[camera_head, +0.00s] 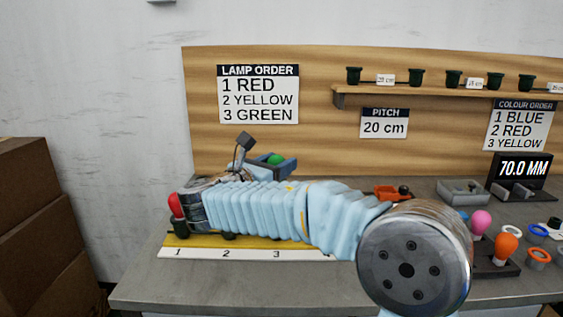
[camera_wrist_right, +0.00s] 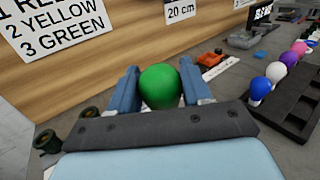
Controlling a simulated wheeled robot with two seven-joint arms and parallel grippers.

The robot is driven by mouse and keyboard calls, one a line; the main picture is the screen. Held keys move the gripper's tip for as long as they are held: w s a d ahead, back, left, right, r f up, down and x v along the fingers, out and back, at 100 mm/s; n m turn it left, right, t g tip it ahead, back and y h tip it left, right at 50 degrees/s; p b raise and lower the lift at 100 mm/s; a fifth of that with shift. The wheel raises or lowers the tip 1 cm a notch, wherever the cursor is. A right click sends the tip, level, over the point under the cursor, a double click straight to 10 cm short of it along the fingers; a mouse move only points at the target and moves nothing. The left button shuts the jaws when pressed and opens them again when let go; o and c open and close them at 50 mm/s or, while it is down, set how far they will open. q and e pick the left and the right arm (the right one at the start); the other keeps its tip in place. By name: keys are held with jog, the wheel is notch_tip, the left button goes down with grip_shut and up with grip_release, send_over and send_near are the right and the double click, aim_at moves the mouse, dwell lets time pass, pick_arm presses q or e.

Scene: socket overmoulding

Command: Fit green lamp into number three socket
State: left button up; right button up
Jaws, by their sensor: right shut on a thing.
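My right gripper (camera_head: 279,164) is shut on the green lamp (camera_head: 275,159), raised behind my forearm. In the right wrist view the round green bulb (camera_wrist_right: 160,87) sits between the two blue fingers. The numbered socket strip (camera_head: 216,253) lies at the front of the bench. A red lamp (camera_head: 176,205) stands upright at number one. My arm covers most of the strip, and the number three socket is hidden behind it in the head view. Two dark green sockets (camera_wrist_right: 89,112) show at the left of the right wrist view; their numbers cannot be read. My left gripper is not in view.
The lamp order sign (camera_head: 258,94) reads red, yellow, green. A dark rack (camera_wrist_right: 287,108) of coloured lamps stands to the right. A shelf (camera_head: 435,92) with several pots runs along the wooden back panel. Cardboard boxes (camera_head: 35,220) stand left of the bench.

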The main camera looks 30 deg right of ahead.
jog(key=shift+f+b, duration=1.7)
jog(key=shift+f, duration=1.2)
jog(key=shift+p, duration=0.8)
jog(key=shift+f+b, duration=0.6)
jog(key=shift+f, duration=0.65)
jog(key=o, duration=1.1)
